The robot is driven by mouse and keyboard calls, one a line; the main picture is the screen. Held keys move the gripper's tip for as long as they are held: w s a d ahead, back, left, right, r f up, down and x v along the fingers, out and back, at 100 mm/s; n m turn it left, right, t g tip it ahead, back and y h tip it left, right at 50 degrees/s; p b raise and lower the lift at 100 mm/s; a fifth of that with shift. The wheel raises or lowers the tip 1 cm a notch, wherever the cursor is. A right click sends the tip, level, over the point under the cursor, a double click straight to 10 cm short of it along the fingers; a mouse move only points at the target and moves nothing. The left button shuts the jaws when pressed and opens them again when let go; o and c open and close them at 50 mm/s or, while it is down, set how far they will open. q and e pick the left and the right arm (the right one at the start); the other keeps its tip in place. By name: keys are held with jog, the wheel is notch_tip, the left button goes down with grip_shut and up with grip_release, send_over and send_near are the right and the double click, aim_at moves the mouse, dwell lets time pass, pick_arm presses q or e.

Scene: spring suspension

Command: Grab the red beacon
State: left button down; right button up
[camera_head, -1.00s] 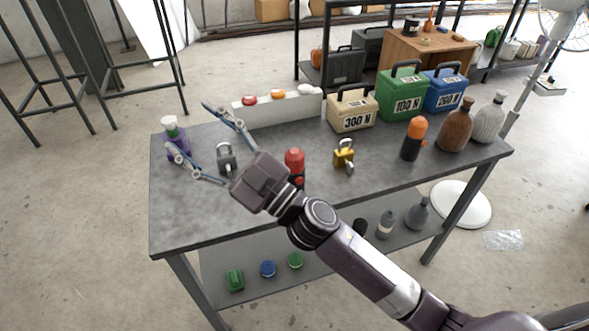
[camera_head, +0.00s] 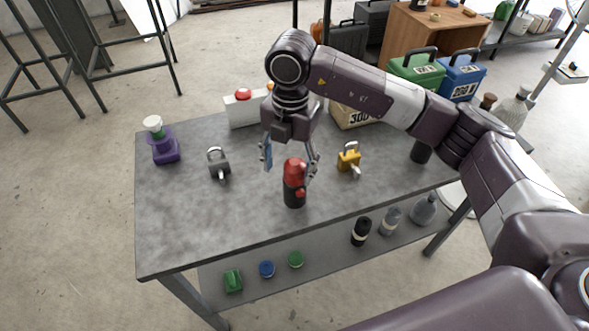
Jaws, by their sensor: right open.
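The red beacon (camera_head: 294,184), with a red top and a black lower body, stands upright near the front middle of the grey table (camera_head: 215,223). My right gripper (camera_head: 290,171) points down with its fingers open, one on each side of the beacon's red top in the picture. The fingers look apart from the beacon; I cannot tell whether they are level with it or a little behind it. My left gripper is not in view.
A grey padlock (camera_head: 219,164) and a purple item with a white top (camera_head: 161,141) are to the left. A yellow padlock (camera_head: 349,159) stands close to the right finger. A white box with a red button (camera_head: 243,107) and labelled cases are behind. The table's front left is clear.

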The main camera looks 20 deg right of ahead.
aim_at(294, 184)
jog(key=shift+d+f+p, duration=0.35)
jog(key=shift+d+f, duration=0.25)
jog(key=shift+f, duration=0.2)
jog(key=shift+w+f, duration=0.1)
jog(key=shift+f, duration=0.3)
jog(key=f, duration=0.1)
jog(key=f+p, duration=0.1)
jog(key=f, duration=0.1)
jog(key=f+p, duration=0.1)
jog(key=shift+w+d+f, duration=0.1)
jog(key=shift+d+f, duration=0.1)
jog(key=shift+d, duration=0.05)
jog(key=shift+f, duration=0.3)
jog(key=c, duration=0.9)
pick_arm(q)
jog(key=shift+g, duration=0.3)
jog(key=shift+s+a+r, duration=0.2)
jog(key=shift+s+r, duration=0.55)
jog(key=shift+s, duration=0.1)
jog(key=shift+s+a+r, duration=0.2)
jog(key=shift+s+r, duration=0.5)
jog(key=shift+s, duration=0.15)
pick_arm(e)
jog(key=c, duration=0.4)
jog(key=shift+w+r, duration=0.1)
jog(key=shift+c, duration=0.2)
